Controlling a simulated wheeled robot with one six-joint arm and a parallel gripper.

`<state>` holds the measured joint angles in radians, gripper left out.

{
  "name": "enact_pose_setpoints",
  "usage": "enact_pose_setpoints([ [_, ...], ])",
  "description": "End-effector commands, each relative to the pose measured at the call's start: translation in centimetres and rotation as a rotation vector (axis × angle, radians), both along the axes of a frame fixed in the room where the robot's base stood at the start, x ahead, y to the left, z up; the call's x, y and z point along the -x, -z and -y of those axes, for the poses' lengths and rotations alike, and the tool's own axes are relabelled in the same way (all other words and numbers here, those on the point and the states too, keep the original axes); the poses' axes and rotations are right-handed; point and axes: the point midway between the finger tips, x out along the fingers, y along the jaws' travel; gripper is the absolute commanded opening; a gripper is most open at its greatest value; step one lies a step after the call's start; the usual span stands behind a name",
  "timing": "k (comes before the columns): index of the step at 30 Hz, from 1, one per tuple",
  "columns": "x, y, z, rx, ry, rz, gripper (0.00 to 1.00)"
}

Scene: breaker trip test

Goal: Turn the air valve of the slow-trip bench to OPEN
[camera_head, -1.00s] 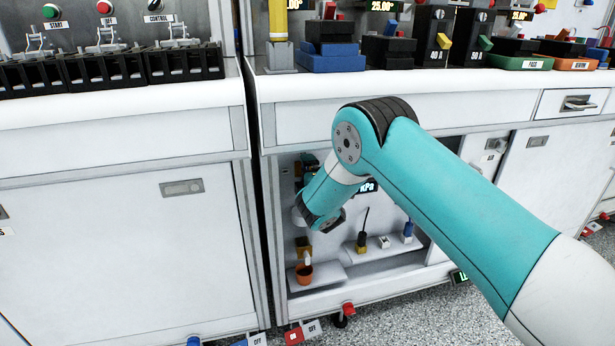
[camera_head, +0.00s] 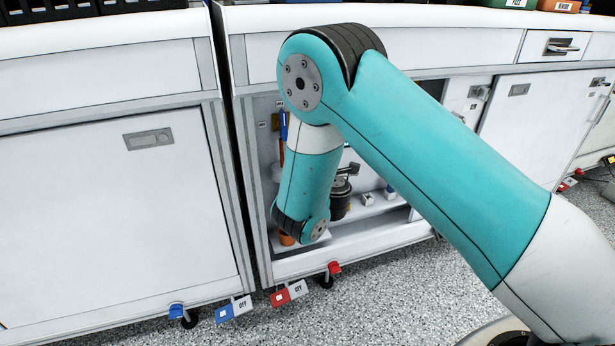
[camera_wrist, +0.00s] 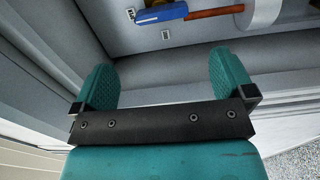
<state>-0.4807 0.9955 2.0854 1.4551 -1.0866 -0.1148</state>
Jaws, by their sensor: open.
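The blue valve lever (camera_wrist: 161,16) lies at the top of the wrist view, with an orange-red pipe (camera_wrist: 213,12) running right from it. A yellowish fitting shows partly behind it, cut off by the frame edge. In the head view the blue lever (camera_head: 284,125) stands roughly upright inside the open bench bay, above the orange pipe (camera_head: 282,150), partly behind my arm. My gripper (camera_wrist: 164,80) is open and empty. Its teal fingers are apart from the lever, which lies beyond them. The fingers cannot be made out in the head view. Any OPEN marking is too small to read.
The bay's frame (camera_head: 245,170) stands left of my arm. Its shelf holds small white blocks (camera_head: 367,198) to the right. Closed white cabinets (camera_head: 120,215) flank the bay.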

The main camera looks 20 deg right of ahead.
Motion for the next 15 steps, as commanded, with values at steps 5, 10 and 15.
enact_pose_setpoints([
  [5,1.6,0.9,0.0,-0.002,-0.001,0.001,1.00],
  [10,3.4,0.7,0.0,-0.001,-0.002,-0.001,1.00],
  [15,4.6,0.4,0.1,-0.002,0.000,-0.002,1.00],
])
